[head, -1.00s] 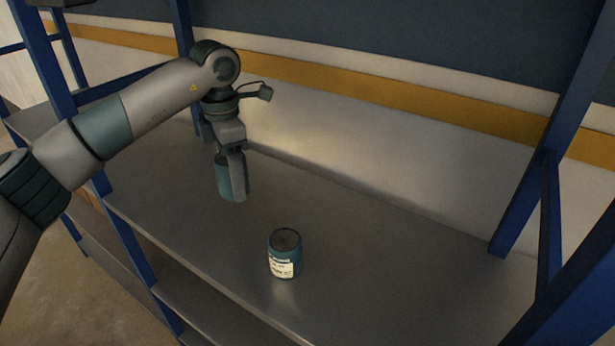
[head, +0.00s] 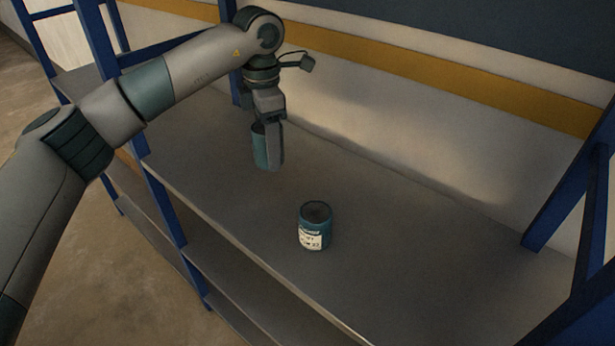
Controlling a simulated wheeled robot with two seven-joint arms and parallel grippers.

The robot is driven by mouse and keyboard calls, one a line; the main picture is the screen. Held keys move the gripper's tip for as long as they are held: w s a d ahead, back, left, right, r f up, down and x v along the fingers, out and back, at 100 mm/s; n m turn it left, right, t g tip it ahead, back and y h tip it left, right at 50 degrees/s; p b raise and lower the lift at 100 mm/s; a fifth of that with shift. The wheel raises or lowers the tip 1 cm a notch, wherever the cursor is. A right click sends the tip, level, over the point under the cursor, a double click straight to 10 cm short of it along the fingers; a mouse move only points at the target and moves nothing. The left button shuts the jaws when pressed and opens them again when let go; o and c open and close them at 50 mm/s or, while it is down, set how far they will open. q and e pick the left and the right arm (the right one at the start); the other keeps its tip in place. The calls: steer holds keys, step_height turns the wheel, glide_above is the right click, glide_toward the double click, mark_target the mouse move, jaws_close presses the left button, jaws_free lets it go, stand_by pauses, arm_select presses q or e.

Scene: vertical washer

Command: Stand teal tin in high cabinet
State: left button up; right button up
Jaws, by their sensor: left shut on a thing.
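My left gripper (head: 271,152) points down over the shelf, shut on a teal tin (head: 260,148). Its finger covers the right part of this tin. I cannot tell whether the tin's base touches the shelf. A second tin (head: 314,232), blue-teal with a white label and a dark top, stands upright on the shelf board (head: 390,250), nearer to me and to the right of the gripper. The two tins are apart. My right gripper is not in view. I see nothing that is clearly a high cabinet.
Blue rack posts (head: 165,205) stand at the left and another post (head: 575,185) at the right. A pale wall with a yellow stripe (head: 420,68) closes the back. A lower shelf (head: 225,270) shows below. The board is bare right of the standing tin.

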arm_select(q)
steer(key=shift+s+a+f+m, duration=0.25)
steer(key=shift+a+f+m, duration=0.1)
steer(key=shift+a+m, duration=0.15)
steer(key=s+a+f+m, duration=0.2)
steer(key=m, duration=0.1)
steer(key=s+a+f+m, duration=0.1)
steer(key=s+a+m, duration=0.2)
steer(key=s+a+f+m, duration=0.2)
steer(key=a+m, duration=0.1)
steer(key=shift+s+a+f+m, duration=0.15)
steer(key=shift+s+f+m, duration=0.05)
steer(key=shift+f+m, duration=0.1)
steer(key=s+a+f+m, duration=0.2)
steer(key=s+a+m, duration=0.2)
steer(key=s, duration=0.3)
steer(key=s+a+f+m, duration=0.3)
steer(key=s+a+m, duration=0.1)
steer(key=s+m, duration=0.2)
steer(key=shift+s+m, duration=0.35)
steer(key=shift+m, duration=0.05)
steer(key=s+f, duration=0.4)
steer(key=f, duration=1.1)
